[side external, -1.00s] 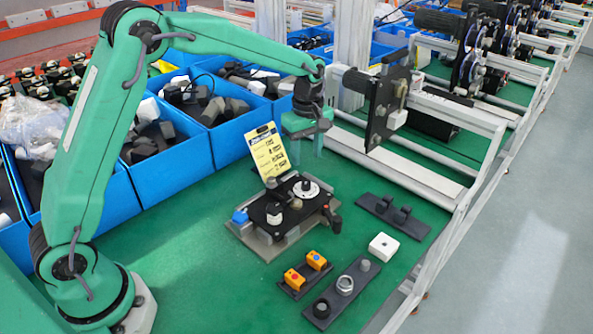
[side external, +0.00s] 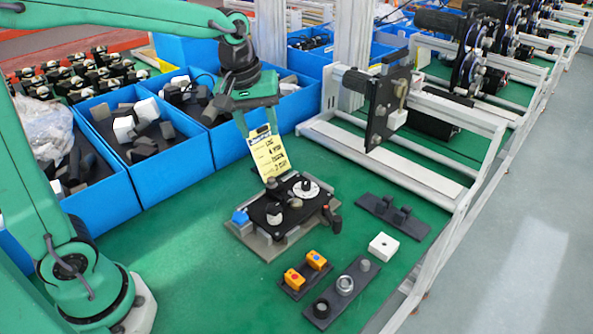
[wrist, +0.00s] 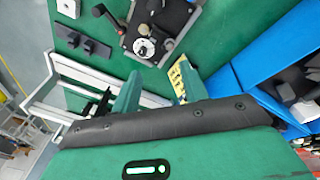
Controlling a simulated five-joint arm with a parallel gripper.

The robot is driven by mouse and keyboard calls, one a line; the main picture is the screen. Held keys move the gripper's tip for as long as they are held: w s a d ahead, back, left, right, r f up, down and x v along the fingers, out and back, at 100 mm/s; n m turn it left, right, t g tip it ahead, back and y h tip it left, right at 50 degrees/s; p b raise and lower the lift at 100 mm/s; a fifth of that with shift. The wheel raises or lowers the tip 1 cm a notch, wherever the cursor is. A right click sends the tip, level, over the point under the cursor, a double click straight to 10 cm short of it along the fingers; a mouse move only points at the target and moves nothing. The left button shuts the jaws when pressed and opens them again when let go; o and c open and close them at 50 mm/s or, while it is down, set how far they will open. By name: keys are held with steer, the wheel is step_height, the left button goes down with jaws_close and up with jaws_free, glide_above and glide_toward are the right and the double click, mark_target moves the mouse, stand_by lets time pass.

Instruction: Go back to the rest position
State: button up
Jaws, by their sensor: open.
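My gripper (side external: 257,122) is open and empty, pointing down in the side view. It hangs above the green table (side external: 190,235), behind the black fixture and close to the top of the yellow card (side external: 268,155). One finger overlaps the card's upper edge in the picture; I cannot tell whether they touch. In the wrist view the two green fingers (wrist: 162,88) stand apart with nothing between them. The black fixture (side external: 262,212) with a white dial (side external: 306,189) sits on the table and also shows at the top of the wrist view (wrist: 160,22).
Blue bins (side external: 165,168) full of parts stand left of and behind my gripper. A white frame (side external: 420,180) with a black plate (side external: 384,112) stands to the right. Orange buttons (side external: 305,268), a white box (side external: 383,246) and dark strips lie at the front.

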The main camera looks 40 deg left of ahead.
steer(key=s+a+m+t, duration=0.1)
steer(key=s+m+t, duration=0.2)
steer(key=s+m, duration=0.5)
steer(key=s, duration=0.8)
steer(key=shift+s+a+r, duration=0.15)
steer(key=shift+s+a, duration=0.1)
steer(key=shift+s, duration=0.1)
